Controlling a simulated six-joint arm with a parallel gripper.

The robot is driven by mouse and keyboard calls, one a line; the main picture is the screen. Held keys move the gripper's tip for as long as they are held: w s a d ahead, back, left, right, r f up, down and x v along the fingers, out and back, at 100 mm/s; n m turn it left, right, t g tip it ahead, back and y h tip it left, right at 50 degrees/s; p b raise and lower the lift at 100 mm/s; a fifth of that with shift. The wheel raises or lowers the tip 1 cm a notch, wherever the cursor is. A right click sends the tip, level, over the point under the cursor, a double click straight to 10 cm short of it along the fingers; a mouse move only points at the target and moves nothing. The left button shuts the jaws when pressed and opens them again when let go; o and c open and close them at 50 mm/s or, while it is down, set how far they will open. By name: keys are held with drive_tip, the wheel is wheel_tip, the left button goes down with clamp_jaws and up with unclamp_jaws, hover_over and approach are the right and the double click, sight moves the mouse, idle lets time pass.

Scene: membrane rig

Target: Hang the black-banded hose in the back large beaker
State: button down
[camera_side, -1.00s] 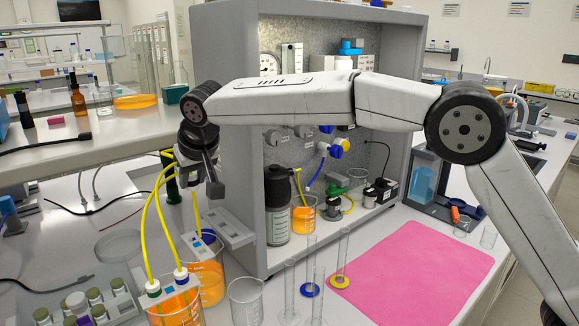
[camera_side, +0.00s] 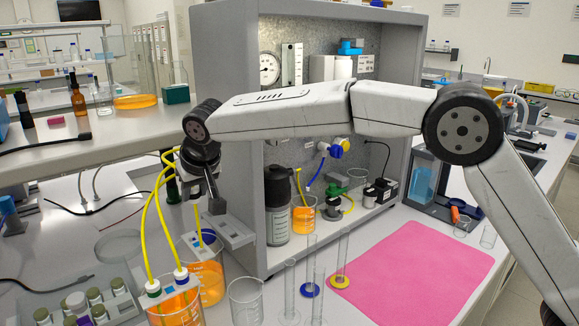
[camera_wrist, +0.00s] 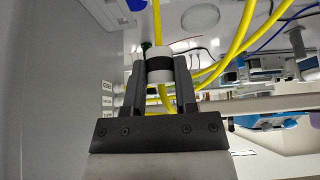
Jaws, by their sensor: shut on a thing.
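My gripper (camera_wrist: 160,72) is shut on the black-banded hose at its white collar (camera_wrist: 159,54), whose black band shows between the fingers in the wrist view. Yellow hose runs out above and below the collar. In the side view my gripper (camera_side: 215,202) points down above the back large beaker (camera_side: 212,289), which holds orange liquid. A short yellow length hangs beside the gripper over this beaker; its lower end is hard to make out. The front large beaker (camera_side: 178,312) also holds orange liquid, with a green-banded and a blue-banded hose fitting at its rim.
A grey cabinet wall (camera_side: 228,130) stands close to the right of my gripper. A grey holder (camera_side: 236,236) sits by the back beaker. An empty beaker (camera_side: 246,300) and glass cylinders (camera_side: 290,290) stand to the right. A vial rack (camera_side: 125,303) is at the lower left.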

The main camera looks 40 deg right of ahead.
sight(201, 241)
drive_tip(key=shift+f, duration=0.1)
idle(0.3)
drive_tip(key=shift+f, duration=6.2)
drive_tip(key=shift+c, duration=1.6)
unclamp_jaws()
drive_tip(key=shift+r, duration=0.1)
drive_tip(key=v, duration=0.7)
drive_tip(key=shift+s+r, duration=0.25)
